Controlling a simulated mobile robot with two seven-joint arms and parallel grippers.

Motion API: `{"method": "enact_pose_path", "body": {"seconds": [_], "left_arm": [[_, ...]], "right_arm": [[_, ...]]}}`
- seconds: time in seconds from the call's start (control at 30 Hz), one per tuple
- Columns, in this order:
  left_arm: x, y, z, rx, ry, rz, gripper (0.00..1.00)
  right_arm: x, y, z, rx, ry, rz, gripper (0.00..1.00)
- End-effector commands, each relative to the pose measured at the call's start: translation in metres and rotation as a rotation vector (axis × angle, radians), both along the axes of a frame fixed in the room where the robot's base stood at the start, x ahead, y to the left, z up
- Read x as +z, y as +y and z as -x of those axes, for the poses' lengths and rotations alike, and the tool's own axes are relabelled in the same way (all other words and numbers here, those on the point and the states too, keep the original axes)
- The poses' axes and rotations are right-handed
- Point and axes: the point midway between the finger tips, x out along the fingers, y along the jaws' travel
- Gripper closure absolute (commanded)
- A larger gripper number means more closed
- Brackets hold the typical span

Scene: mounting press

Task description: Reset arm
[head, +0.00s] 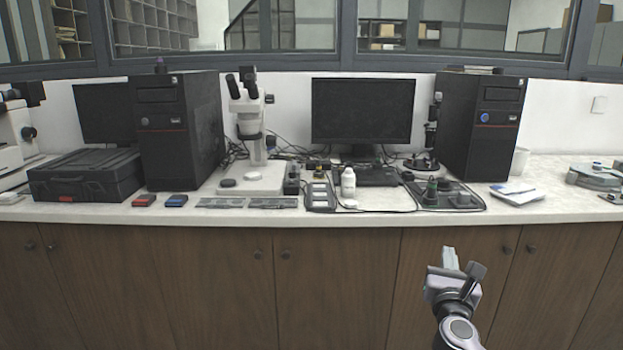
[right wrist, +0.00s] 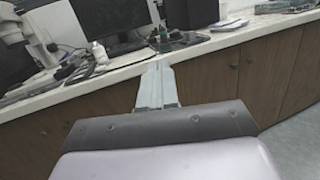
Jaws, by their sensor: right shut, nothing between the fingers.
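My right gripper (head: 450,258) is in front of the wooden cabinet doors, below the counter's front edge in the head view. Its fingers point up toward the counter. In the right wrist view the gripper (right wrist: 156,84) shows its fingers together, shut with nothing between them. It touches no object in the head view. My left gripper is in neither view.
The counter (head: 100,212) carries a microscope (head: 252,120), a monitor (head: 362,110), two black computer towers (head: 180,130), a black case (head: 85,178), a white bottle (head: 348,182) and small tools. The space before the cabinets (head: 330,280) is clear.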

Motion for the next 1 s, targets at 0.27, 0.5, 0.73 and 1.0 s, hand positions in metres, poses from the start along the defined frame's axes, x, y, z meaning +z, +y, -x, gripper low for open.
{"method": "enact_pose_path", "body": {"seconds": [0.27, 0.5, 0.73, 1.0], "left_arm": [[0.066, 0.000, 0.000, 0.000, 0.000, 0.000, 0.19], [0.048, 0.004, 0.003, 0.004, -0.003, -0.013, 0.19], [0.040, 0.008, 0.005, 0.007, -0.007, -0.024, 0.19], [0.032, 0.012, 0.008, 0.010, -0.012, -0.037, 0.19]], "right_arm": [[0.144, -0.174, 0.021, -0.286, -0.139, -0.020, 1.00], [0.105, -0.161, 0.005, -0.065, -0.276, -0.792, 1.00], [0.086, -0.132, -0.009, 0.110, -0.393, -1.608, 1.00], [0.080, -0.103, -0.016, 0.210, -0.481, -2.410, 1.00]]}}
